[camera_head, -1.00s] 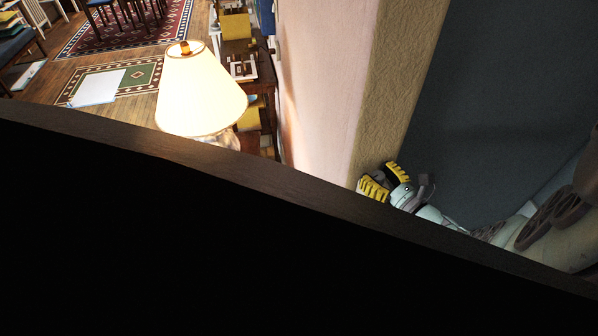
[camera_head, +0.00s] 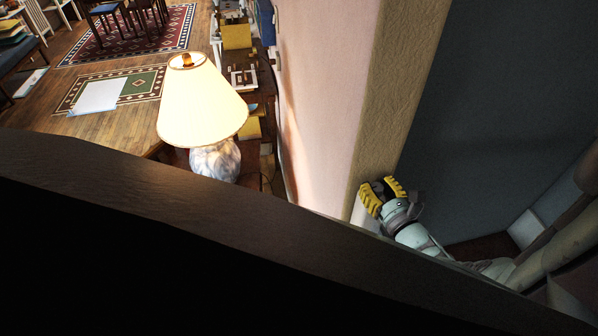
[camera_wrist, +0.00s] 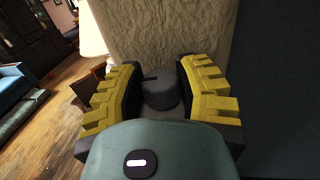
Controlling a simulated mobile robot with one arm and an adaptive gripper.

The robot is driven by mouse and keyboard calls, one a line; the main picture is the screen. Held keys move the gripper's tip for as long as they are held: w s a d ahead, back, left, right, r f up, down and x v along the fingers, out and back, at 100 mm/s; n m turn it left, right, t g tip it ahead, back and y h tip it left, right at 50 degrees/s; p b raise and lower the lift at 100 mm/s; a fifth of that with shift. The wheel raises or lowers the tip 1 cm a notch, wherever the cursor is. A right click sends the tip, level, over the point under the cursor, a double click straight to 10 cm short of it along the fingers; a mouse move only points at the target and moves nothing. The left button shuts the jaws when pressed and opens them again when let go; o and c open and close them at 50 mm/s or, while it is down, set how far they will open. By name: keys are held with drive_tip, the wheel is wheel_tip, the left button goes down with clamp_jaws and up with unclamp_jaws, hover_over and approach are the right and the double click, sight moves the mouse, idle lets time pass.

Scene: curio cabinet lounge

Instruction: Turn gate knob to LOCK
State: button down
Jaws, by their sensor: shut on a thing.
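The gate knob is a dark grey round knob (camera_wrist: 160,92) with a short black mark on its upper face, between my gripper's fingers in the wrist view. My gripper (camera_wrist: 163,95), with yellow ribbed pads, is shut on the knob, one finger on each side. In the head view my gripper (camera_head: 383,196) is at the foot of the textured beige wall edge, and the knob itself cannot be made out there. No LOCK lettering is readable in either view.
A dark wooden edge (camera_head: 190,203) crosses the head view and hides much below it. A lit lamp (camera_head: 201,100) stands left of the beige wall edge (camera_head: 395,100). A dark blue-grey surface (camera_head: 500,110) lies to the right. Open wooden floor is at far left.

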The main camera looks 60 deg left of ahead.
drive_tip(key=shift+f+m+t+h, duration=0.1)
drive_tip(key=shift+m+t+h, duration=0.3)
drive_tip(key=shift+m+t, duration=0.6)
drive_tip(key=shift+t, duration=0.5)
drive_tip(key=c, duration=0.5)
unclamp_jaws()
drive_tip(key=shift+c, duration=0.2)
drive_tip(key=shift+d, duration=0.1)
drive_tip(key=v, duration=1.2)
drive_tip(key=shift+r, duration=0.2)
